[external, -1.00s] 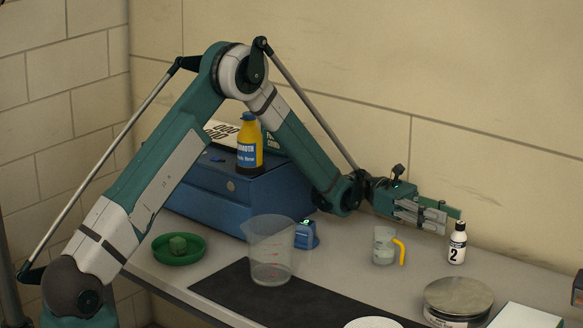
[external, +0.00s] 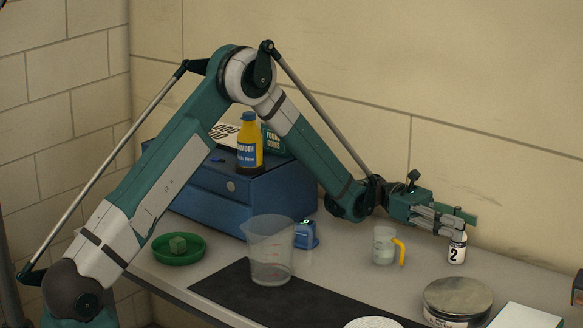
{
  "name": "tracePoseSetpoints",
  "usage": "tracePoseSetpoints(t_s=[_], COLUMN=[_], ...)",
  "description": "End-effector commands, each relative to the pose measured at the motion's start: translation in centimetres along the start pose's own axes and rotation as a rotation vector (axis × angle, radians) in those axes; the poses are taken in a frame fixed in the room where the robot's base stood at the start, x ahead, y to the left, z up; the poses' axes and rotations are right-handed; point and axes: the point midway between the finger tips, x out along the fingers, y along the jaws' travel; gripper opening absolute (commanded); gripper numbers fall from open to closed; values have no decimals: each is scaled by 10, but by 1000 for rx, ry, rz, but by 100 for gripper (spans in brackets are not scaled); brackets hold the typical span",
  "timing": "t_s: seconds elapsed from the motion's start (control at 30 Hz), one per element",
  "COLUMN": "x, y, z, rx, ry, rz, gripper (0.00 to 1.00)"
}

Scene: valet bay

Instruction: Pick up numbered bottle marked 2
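The numbered bottle marked 2 (external: 456,252) is a small white bottle with a black 2 on its label. It stands upright on the grey table at the right. My gripper (external: 458,226) is at the bottle's upper part, coming from the left, with its fingers extended over the cap area. The fingers hide the bottle's dark cap. I cannot tell whether they touch the bottle or how far apart they are.
A large clear beaker (external: 270,255), a blue cabinet (external: 215,195) and a green dish (external: 180,257) are further left.

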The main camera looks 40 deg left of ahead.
Motion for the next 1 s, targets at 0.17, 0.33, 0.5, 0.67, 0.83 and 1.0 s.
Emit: tracePoseSetpoints(t_s=[0.17,0.33,0.5,0.67,0.83,1.0], x=[0,0,0,0,0,-1], y=[0,0,0,0,0,0], z=[0,0,0,0,0,-1], rx=[0,0,0,0,0,0], ry=[0,0,0,0,1,1], rz=[0,0,0,0,0,0], gripper=[36,36,30,9,0,0])
